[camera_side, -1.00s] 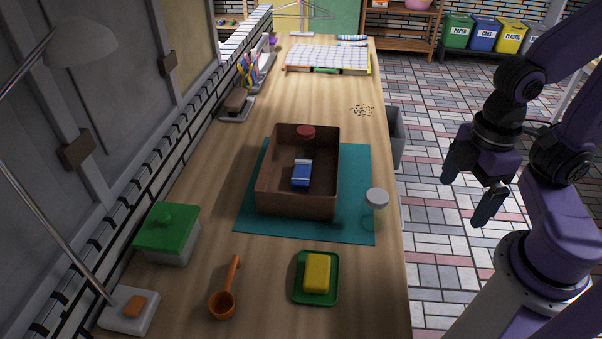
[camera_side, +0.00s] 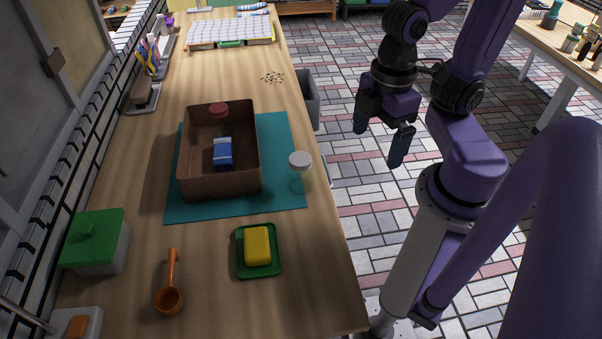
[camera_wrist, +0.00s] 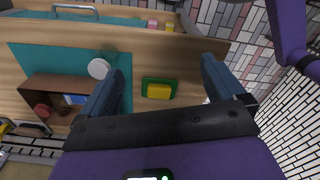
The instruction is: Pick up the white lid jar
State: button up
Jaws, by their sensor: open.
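The white lid jar (camera_side: 300,161) stands upright at the right edge of the teal mat, just right of the brown box. Its body looks clear. In the wrist view the round white lid (camera_wrist: 98,68) shows left of my gripper's left finger. My gripper (camera_side: 384,140) is open and empty. It hangs off the right side of the table, to the right of the jar and apart from it. In the wrist view the two fingers (camera_wrist: 165,85) are spread wide with nothing between them in their grasp.
The brown box (camera_side: 222,186) on the teal mat (camera_side: 283,140) holds a blue item (camera_side: 223,152) and a red-lidded one (camera_side: 219,109). A yellow block (camera_side: 257,245) sits on a green tray (camera_side: 242,272). An orange ladle (camera_side: 169,297) and a green-lidded container (camera_side: 95,240) lie at front left.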

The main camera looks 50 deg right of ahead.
dwell(0.4)
jog(key=m, duration=3.1)
send_over(300, 169)
jog(key=w+d, duration=0.1)
jog(key=d, duration=0.2)
notch_tip(300, 169, down, 3)
jog(key=f, duration=1.1)
jog(key=shift+w+a, duration=0.15)
jog(key=shift+a, duration=0.05)
jog(key=shift+w+a+f, duration=0.1)
jog(key=shift+f, duration=1.55)
jog(key=shift+a+f, duration=0.1)
jog(key=shift+f, duration=1.55)
jog(key=c, duration=1.2)
